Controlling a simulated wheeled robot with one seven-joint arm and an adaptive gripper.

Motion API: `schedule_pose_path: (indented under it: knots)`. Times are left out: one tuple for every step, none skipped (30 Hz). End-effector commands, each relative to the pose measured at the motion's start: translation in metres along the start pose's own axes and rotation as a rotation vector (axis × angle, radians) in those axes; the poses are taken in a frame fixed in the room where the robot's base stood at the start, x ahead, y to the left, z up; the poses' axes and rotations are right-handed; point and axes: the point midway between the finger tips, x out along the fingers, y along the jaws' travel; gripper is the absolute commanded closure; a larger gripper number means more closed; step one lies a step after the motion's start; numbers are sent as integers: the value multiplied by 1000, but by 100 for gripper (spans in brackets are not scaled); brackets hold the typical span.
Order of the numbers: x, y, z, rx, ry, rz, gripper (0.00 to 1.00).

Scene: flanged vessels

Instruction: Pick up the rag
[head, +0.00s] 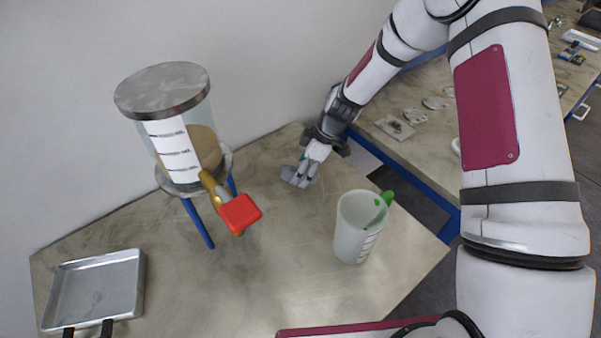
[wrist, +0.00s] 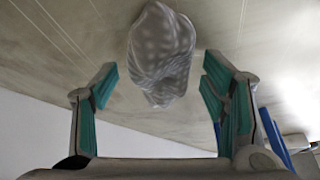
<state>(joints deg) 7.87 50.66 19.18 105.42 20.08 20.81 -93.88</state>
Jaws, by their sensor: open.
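The rag (wrist: 160,58) is a crumpled grey-white cloth with a faint pattern. It lies on the table, and in the wrist view it shows at the top centre, ahead of and between my open fingers. My gripper (wrist: 160,90) is open, with green pads on both fingers and nothing between them that I can see touching. In the head view my gripper (head: 306,176) is low over the table's back part, and the rag (head: 290,174) shows as a small grey patch beside the fingertips. The gap between fingers and cloth is hard to judge.
A translucent jug (head: 352,232) with a green handle stands to the right of centre. A lidded vessel (head: 180,125) on blue legs, with a red-handled valve (head: 240,213), stands left. A metal tray (head: 95,290) lies front left. A wall runs behind; another bench is at right.

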Motion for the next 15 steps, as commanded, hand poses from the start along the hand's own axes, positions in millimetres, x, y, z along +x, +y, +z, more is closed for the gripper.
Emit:
schedule_pose_path:
  knots:
    - [0,0,0,0,0,0,33]
    - [0,0,0,0,0,0,35]
    - [0,0,0,0,0,0,44]
    - [0,0,0,0,0,0,51]
    - [0,0,0,0,0,0,58]
    - [0,0,0,0,0,0,67]
    - [0,0,0,0,0,0,74]
    - [0,0,0,0,0,0,81]
    - [0,0,0,0,0,0,84]
    - [0,0,0,0,0,0,84]
    - [0,0,0,0,0,0,88]
    - [0,0,0,0,0,0,88]
    - [0,0,0,0,0,0,88]
    - [0,0,0,0,0,0,88]
    - [0,0,0,0,0,0,88]
